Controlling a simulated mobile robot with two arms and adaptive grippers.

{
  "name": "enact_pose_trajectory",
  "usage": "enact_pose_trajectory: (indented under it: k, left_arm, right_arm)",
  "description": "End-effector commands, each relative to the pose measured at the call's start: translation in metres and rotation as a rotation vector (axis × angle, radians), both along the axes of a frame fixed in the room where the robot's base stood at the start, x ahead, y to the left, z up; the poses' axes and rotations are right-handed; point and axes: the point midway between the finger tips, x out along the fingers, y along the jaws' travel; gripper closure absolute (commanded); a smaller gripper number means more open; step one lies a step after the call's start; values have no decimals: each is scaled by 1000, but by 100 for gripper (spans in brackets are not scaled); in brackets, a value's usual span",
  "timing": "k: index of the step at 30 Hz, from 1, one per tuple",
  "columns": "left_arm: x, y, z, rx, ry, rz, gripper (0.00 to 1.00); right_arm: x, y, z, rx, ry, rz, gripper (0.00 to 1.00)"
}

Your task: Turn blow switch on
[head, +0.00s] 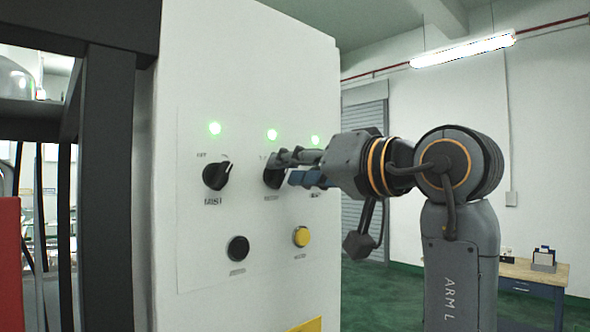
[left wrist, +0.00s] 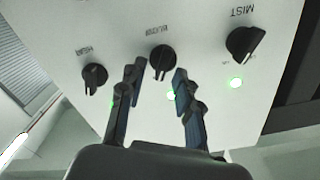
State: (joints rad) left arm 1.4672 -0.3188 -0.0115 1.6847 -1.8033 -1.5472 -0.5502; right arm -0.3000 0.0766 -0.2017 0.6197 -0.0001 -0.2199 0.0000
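A white control panel (head: 245,60) carries three black rotary knobs in a row, each with a lit green lamp above it. The middle knob (head: 271,179) is partly hidden by my fingers in the head view. In the left wrist view this knob (left wrist: 162,57) shows upside down with a blurred label that seems to read blow; its pointer is near vertical. My left gripper (head: 288,167) is open at the middle knob. In the left wrist view its fingertips (left wrist: 158,70) lie on either side of the knob; contact cannot be told. My right gripper is not in view.
The mist knob (head: 216,175) is left of the middle knob, its pointer toward the upper right. Another knob (left wrist: 95,77) is on the other side. A black button (head: 238,248) and a yellow button (head: 301,236) sit below. A wooden table (head: 525,272) stands far right.

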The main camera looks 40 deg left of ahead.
Motion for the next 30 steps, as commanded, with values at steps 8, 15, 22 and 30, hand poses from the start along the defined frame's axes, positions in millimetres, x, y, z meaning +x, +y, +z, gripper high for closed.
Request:
enact_pose_trajectory:
  k: [8,15,22,30]
  left_arm:
    - [0,-7,0,2,0,-1,67]
    - [-3,-52,1,2,1,-4,67]
    - [-8,-96,1,3,-1,1,67]
    - [-10,-118,0,-1,0,1,67]
  right_arm:
    - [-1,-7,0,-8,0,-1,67]
    - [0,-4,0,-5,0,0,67]
    - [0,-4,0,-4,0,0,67]
    - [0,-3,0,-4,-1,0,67]
